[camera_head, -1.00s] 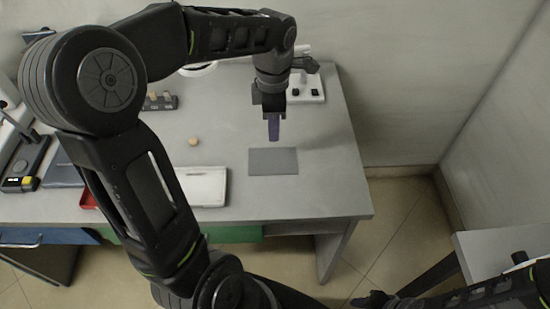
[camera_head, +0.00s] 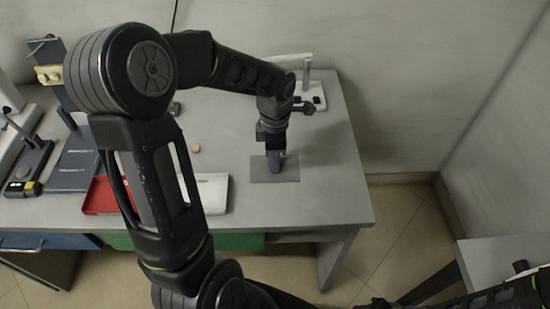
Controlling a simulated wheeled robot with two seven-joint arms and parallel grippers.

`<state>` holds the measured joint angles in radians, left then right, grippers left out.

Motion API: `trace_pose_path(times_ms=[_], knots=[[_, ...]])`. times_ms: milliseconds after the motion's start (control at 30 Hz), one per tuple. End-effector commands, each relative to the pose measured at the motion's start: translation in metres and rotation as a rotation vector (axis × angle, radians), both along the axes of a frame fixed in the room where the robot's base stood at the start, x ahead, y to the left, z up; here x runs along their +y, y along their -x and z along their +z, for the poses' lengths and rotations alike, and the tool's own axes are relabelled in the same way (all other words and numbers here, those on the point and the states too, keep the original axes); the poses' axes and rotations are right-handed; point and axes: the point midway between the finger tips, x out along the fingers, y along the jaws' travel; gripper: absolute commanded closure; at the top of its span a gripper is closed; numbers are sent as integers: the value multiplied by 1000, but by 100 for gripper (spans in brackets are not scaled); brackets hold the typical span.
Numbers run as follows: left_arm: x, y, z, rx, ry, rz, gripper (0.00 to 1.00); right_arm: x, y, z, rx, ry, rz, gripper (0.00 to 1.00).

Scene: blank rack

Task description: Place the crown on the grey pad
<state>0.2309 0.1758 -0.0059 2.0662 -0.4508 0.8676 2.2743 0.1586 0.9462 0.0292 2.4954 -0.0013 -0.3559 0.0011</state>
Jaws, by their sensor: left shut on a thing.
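The grey pad (camera_head: 290,174) is a flat dark rectangle on the table, right of the white tray.
A small beige block (camera_head: 196,148) lies on the table left of the pad. A white tray (camera_head: 214,193) and a red tray (camera_head: 100,196) stand near the front edge, partly behind my left arm. A white device (camera_head: 316,93) stands behind. The table right of the pad is clear.

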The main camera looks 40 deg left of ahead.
Motion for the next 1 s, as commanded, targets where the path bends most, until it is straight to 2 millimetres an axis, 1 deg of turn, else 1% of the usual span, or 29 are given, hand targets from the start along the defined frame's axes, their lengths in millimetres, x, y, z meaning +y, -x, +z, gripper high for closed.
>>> trace_pose_path(times_ms=[33, 100, 300, 433, 467, 700, 733, 1000], knots=[[0, 1, -4, 2, 0, 0, 100, 0, 0, 1, 0, 0, 0, 64], [0, 0, -7, 0, 0, -1, 100, 0, 0, 1, 0, 0, 0, 64], [0, 0, -7, -1, 0, -1, 100, 0, 0, 0, 0, 0, 0, 64], [0, 0, -11, -1, 0, -1, 100, 0, 0, -4, 0, 0, 0, 64], [0, 0, -10, -1, 0, -1, 77, 0, 0, -4, 0, 0, 0, 64], [0, 0, -9, -1, -1, -1, 57, 0, 0, -3, 0, 0, 0, 64], [0, 0, -9, -1, -1, -1, 56, 0, 0, -3, 0, 0, 0, 64], [0, 0, -8, -1, -1, -1, 56, 0, 0, -1, 0, 0, 0, 64]])
